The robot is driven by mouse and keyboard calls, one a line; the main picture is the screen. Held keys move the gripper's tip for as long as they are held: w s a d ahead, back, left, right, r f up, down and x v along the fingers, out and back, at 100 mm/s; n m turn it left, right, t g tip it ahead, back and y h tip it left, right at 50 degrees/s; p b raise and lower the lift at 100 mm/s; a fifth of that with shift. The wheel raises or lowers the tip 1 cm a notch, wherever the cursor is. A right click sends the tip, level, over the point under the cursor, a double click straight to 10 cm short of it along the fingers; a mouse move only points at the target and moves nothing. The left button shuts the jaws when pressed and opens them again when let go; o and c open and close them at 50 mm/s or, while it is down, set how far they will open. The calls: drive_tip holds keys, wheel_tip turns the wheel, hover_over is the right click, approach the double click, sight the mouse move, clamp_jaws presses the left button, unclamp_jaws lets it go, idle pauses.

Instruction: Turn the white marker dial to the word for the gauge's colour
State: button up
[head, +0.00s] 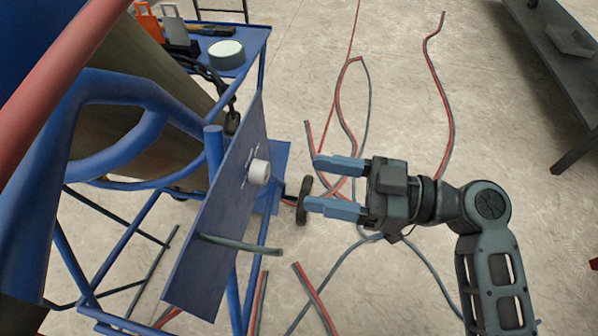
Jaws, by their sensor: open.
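The white marker dial (259,172) is a short round knob on the face of an upright blue panel (205,262). Faint pale marks show on the panel beside it, too small to read. My gripper (312,183) is to the right of the dial, with its two blue-grey fingers pointing left at the panel. The fingers are apart, and the dial is beyond their tips, not between them. A dark round disc (302,200) shows by the lower fingertip; I cannot tell what it is. I cannot make out a gauge or its colour.
A grey bar (240,244) sticks out from the panel below the dial. Blue frame tubes and a large brown cylinder (120,85) stand at the left. A blue table (255,38) holds a white round item. Red and grey cables lie on the floor.

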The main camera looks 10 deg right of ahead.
sight(268, 174)
drive_tip(key=x, duration=0.7)
drive_tip(key=shift+a, duration=0.25)
drive_tip(key=c, duration=1)
drive_tip(key=shift+c, duration=0.2)
